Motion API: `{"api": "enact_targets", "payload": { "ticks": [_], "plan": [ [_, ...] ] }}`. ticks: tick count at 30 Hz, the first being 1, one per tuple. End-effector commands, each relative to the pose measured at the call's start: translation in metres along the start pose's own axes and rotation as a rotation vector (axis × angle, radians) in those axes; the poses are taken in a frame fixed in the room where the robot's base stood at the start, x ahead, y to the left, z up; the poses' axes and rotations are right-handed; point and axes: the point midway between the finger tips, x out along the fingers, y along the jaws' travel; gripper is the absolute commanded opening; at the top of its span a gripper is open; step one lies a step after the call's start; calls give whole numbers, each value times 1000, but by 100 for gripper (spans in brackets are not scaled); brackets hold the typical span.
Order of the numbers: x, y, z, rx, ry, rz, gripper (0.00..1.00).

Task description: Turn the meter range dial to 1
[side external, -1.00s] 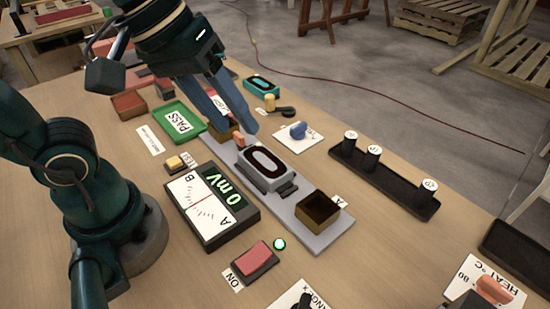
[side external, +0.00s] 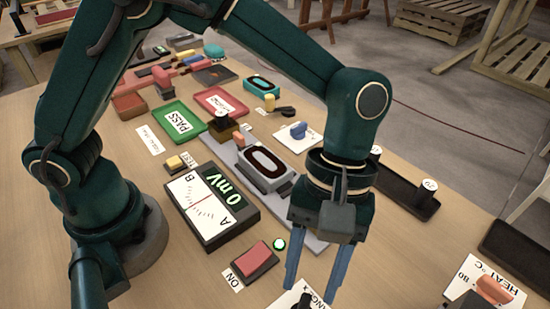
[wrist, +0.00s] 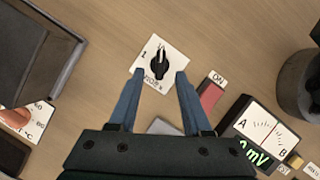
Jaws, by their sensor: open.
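The range dial is a black knob on a white plate, seen in the wrist view (wrist: 160,65). Its narrow end points toward the top of that picture, and a printed 1 is on the plate to its left. In the side view the dial (side external: 304,301) is cut off at the bottom edge. My gripper (side external: 315,281) is open and points down above the dial; its fingers show in the wrist view (wrist: 160,74) with the knob between and just beyond their tips. Whether they touch it I cannot tell. The meter (side external: 212,205) reads 0 mV.
A red ON button (side external: 254,257) is left of my gripper, with a lit green lamp (side external: 279,244) nearby. The HEAT dial (side external: 492,290) is at the right. The grey conveyor (side external: 310,240) is behind my gripper. A black rack (side external: 400,196) stands at the back right.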

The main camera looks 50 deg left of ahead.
Motion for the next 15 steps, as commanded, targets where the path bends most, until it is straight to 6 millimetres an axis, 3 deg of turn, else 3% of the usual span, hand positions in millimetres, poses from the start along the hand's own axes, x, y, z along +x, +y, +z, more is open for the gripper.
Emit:
{"api": "enact_targets", "payload": {
  "ticks": [9, 15],
  "plan": [
    [38, -1, 0, 1, 0, 0, 49],
    [46, 0, 0, 1, 1, 3, 49]
  ]
}}
